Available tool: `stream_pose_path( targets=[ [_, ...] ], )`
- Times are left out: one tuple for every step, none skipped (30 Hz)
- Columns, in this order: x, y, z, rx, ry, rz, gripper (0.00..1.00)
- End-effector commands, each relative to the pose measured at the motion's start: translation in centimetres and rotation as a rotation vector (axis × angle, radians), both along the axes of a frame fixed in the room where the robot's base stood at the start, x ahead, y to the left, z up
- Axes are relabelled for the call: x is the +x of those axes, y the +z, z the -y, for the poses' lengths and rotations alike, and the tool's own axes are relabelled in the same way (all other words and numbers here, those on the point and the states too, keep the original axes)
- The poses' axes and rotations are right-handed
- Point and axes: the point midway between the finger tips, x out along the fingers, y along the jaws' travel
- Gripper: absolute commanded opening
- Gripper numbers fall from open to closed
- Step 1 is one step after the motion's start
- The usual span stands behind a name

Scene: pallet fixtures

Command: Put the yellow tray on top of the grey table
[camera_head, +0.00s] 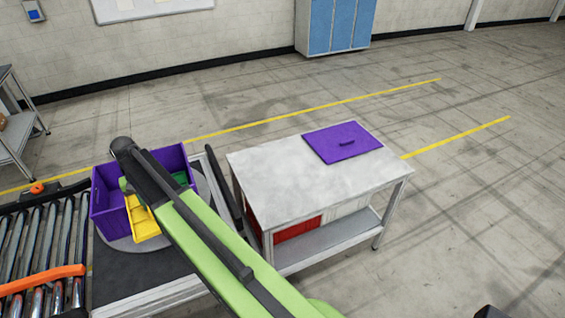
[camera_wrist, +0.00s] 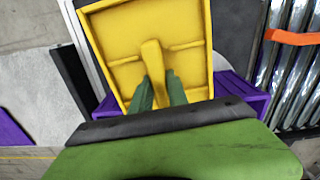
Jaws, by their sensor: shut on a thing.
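The yellow tray (camera_head: 142,224) shows partly behind my arm, at the front right of the purple crate (camera_head: 106,203). In the wrist view the yellow tray (camera_wrist: 110,35) fills the upper middle, with a raised bar at its centre. My gripper (camera_wrist: 160,92) is shut on this bar, one dark green finger on each side. The tray appears tilted in the head view. The grey table (camera_head: 278,180) stands to the right of the crate, apart from the tray. Its top also shows at the left of the wrist view (camera_wrist: 38,90). My fingertips are hidden in the head view.
A purple lid with a handle (camera_head: 342,143) lies on the table's far right part. The table's left and front top is clear. A red box (camera_head: 298,231) sits below. A green item (camera_head: 181,178) is in the crate. A roller conveyor (camera_head: 35,250) is at left.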

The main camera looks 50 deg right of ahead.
Motion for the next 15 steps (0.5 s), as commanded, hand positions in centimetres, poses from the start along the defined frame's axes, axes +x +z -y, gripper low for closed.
stream_pose_path(
  targets=[
    [-1.8, 0.0, 0.1, 0.000, 0.010, 0.000, 0.00],
    [-2.5, 0.0, 0.2, 0.000, 0.017, 0.000, 0.00],
    [-3.5, -0.1, 0.3, 0.000, 0.028, 0.000, 0.00],
    [-4.3, -0.2, 0.4, 0.000, 0.035, 0.000, 0.00],
    [-5.1, -0.3, 0.5, 0.000, 0.043, 0.000, 0.00],
    [-6.2, -0.7, 0.6, 0.000, 0.054, 0.000, 0.00],
    [-7.1, -1.2, 0.7, 0.000, 0.062, 0.000, 0.00],
    [-7.9, -2.1, 0.8, 0.000, 0.069, 0.000, 0.00],
    [-8.8, -3.5, 0.9, 0.000, 0.080, 0.000, 0.00],
    [-9.0, -4.4, 0.9, 0.000, 0.084, 0.000, 0.00],
    [-9.1, -5.2, 1.0, 0.000, 0.087, 0.000, 0.00],
    [-9.3, -6.3, 1.0, 0.000, 0.090, 0.000, 0.00],
    [-9.3, -7.2, 1.0, 0.000, 0.091, 0.000, 0.00],
    [-9.4, -8.0, 1.0, 0.000, 0.093, 0.000, 0.00],
    [-9.4, -9.1, 1.0, 0.000, 0.093, 0.000, 0.00]
  ],
)
